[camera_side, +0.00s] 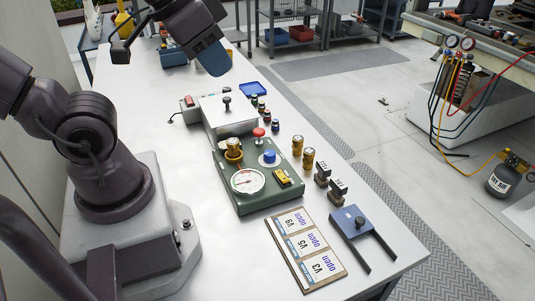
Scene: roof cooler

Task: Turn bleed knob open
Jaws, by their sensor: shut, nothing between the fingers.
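A green panel box (238,204) lies on the white table, with a round white gauge (247,181) at its front left. On its top are a brass knob (234,150), a red mushroom knob (258,134), a blue knob (269,158) and a yellow piece (283,178). No readable label shows which one is the bleed knob. My gripper (216,63) is at the top of the view, raised over the far part of the table, behind and apart from the green box. It is shut and holds nothing.
A white box with a black knob (227,103) stands behind the green box. Brass fittings (297,146) and small coloured caps stand to the right. A card board (306,249) reading V9, V5, V3 "open" and a blue forked tool (349,222) lie in front.

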